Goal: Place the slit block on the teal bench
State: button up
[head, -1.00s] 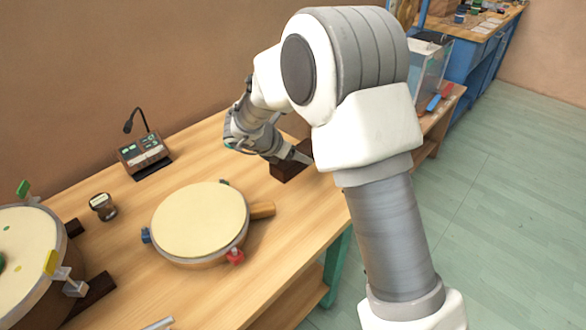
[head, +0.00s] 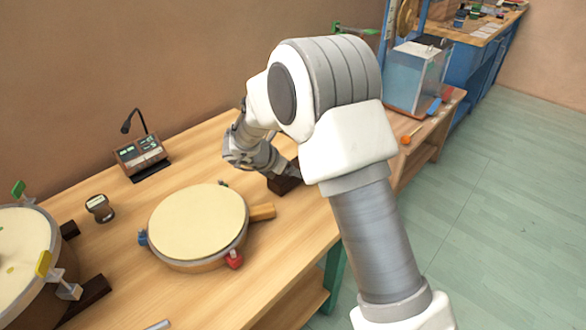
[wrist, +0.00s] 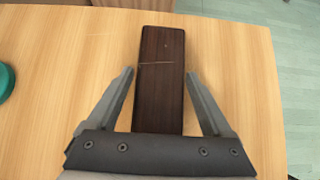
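The slit block (wrist: 161,85) is a dark brown wooden bar with a thin slit across its top. In the head view the block (head: 284,183) is partly hidden by my arm and is at or just over the wooden top of the bench (head: 290,235), which has a teal leg (head: 335,275). I cannot tell whether its underside touches the top.
A round frame drum (head: 198,222) with a wooden handle lies left of the block. A larger drum (head: 20,245), a small dark jar (head: 100,208) and a microphone console (head: 142,155) stand further left. A clear tank (head: 416,75) stands on another bench behind my arm.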

jog(key=shift+o, duration=0.6)
jog(key=shift+r, duration=0.2)
jog(key=p+v, duration=0.2)
jog(key=v, duration=1)
jog(key=shift+p, duration=0.4)
